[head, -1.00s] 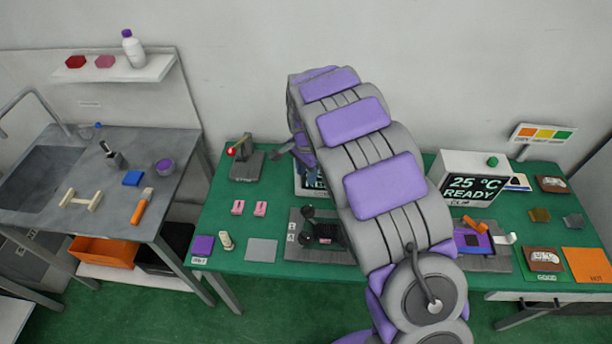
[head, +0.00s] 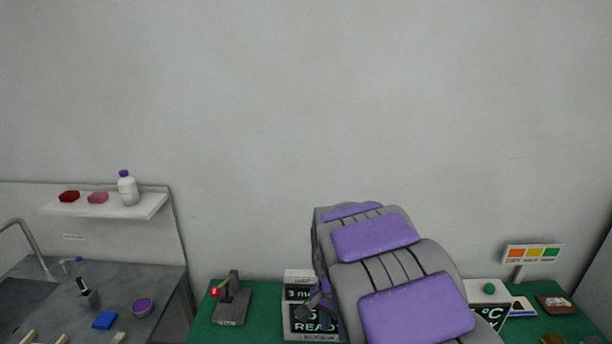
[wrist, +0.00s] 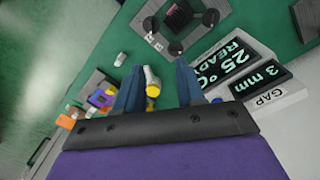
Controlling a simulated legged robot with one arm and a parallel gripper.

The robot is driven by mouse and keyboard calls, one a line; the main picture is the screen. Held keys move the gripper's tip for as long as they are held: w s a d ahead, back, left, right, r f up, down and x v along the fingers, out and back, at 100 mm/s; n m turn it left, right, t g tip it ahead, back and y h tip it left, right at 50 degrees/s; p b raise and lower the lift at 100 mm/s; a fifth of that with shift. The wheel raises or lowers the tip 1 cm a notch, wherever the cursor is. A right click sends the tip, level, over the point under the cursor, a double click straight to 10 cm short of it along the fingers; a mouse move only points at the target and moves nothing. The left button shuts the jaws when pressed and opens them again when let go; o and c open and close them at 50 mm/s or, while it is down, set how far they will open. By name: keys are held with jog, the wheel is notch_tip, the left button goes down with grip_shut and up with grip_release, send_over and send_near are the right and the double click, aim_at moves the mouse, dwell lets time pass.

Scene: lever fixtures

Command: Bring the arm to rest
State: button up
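My arm (head: 390,270), grey with purple pads, rises from the bottom edge right of centre in the head view, in front of the table. Its end is mostly hidden behind its own links there. In the wrist view my gripper (wrist: 160,66) shows two blue-grey fingers standing apart. A small yellow and white thing (wrist: 152,84) shows between them; I cannot tell its distance, and no finger clearly presses on it.
A red-tipped lever fixture (head: 230,300) and a display box (head: 298,279) stand on the green table (head: 262,303). The display box also shows close right of my gripper in the wrist view (wrist: 286,95). A wall shelf (head: 140,207) is at left.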

jog(key=s+d+r+n+b, duration=0.1)
jog(key=s+d+n, duration=0.1)
jog(key=s, duration=0.8)
jog(key=s+d+n+g+b, duration=0.1)
jog(key=s+d+n, duration=0.2)
jog(key=s, duration=0.8)
jog(key=s+d+r+n+b, duration=0.1)
jog(key=s+d+n, duration=0.1)
jog(key=s, duration=0.8)
jog(key=shift+s+d+r, duration=0.15)
jog(key=shift+d+r, duration=0.2)
